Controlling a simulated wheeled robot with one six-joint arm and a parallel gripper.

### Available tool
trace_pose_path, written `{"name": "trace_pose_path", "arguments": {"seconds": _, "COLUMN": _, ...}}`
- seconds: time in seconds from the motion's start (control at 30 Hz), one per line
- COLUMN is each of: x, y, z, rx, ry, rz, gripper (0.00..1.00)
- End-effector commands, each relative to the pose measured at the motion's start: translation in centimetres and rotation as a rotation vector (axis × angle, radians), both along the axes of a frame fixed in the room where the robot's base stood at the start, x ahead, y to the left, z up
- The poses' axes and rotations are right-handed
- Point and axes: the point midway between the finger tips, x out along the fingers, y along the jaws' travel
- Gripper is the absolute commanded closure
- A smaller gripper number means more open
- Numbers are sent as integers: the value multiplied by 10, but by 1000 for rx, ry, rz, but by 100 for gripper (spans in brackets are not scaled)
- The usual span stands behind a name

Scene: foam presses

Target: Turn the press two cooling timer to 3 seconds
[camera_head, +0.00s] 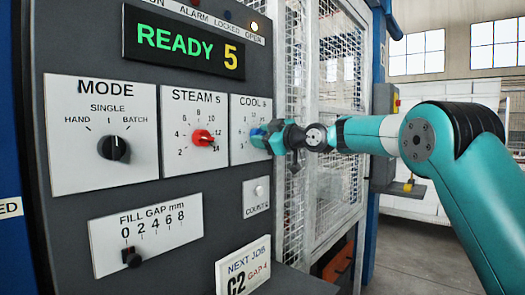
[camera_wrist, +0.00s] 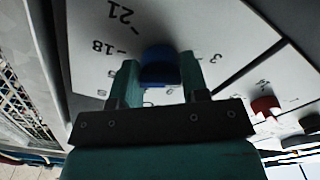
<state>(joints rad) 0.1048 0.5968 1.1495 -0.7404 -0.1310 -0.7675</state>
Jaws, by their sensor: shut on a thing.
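The cooling timer is a white plate headed "COOL" (camera_head: 250,105) at the right of the panel, mostly hidden behind my gripper in the head view. Its blue knob (camera_wrist: 160,66) sits between my two fingers in the wrist view. My gripper (camera_wrist: 158,78) is shut on this knob. In the head view my gripper (camera_head: 268,138) reaches the dial from the right. The wrist view shows the dial plate (camera_wrist: 215,30) turned about, with marks 21, 18 and 3 readable. Which mark the knob points at is hidden.
The STEAM dial with a red knob (camera_head: 203,137) is close left of the COOL dial. The MODE knob (camera_head: 114,148), FILL GAP slider (camera_head: 132,257) and a round button (camera_head: 259,190) are nearby. A display (camera_head: 185,45) reads "READY 5". A mesh guard (camera_head: 330,80) stands right of the panel.

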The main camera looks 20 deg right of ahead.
Motion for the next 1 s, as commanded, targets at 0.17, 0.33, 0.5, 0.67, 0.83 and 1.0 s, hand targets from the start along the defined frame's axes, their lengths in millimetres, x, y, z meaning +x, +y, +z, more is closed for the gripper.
{"name": "trace_pose_path", "arguments": {"seconds": 0.17, "x": 0, "y": 0, "z": -2, "rx": -39, "ry": -26, "rz": 0, "gripper": 82}}
{"name": "trace_pose_path", "arguments": {"seconds": 0.33, "x": 0, "y": 0, "z": -1, "rx": -52, "ry": -36, "rz": 0, "gripper": 82}}
{"name": "trace_pose_path", "arguments": {"seconds": 0.5, "x": 0, "y": 0, "z": 0, "rx": -53, "ry": -37, "rz": 0, "gripper": 82}}
{"name": "trace_pose_path", "arguments": {"seconds": 0.67, "x": 0, "y": 0, "z": 0, "rx": -54, "ry": -37, "rz": 1, "gripper": 82}}
{"name": "trace_pose_path", "arguments": {"seconds": 0.83, "x": 0, "y": 0, "z": 0, "rx": -53, "ry": -36, "rz": 0, "gripper": 34}}
{"name": "trace_pose_path", "arguments": {"seconds": 1.0, "x": 0, "y": 0, "z": 0, "rx": -53, "ry": -36, "rz": 0, "gripper": 34}}
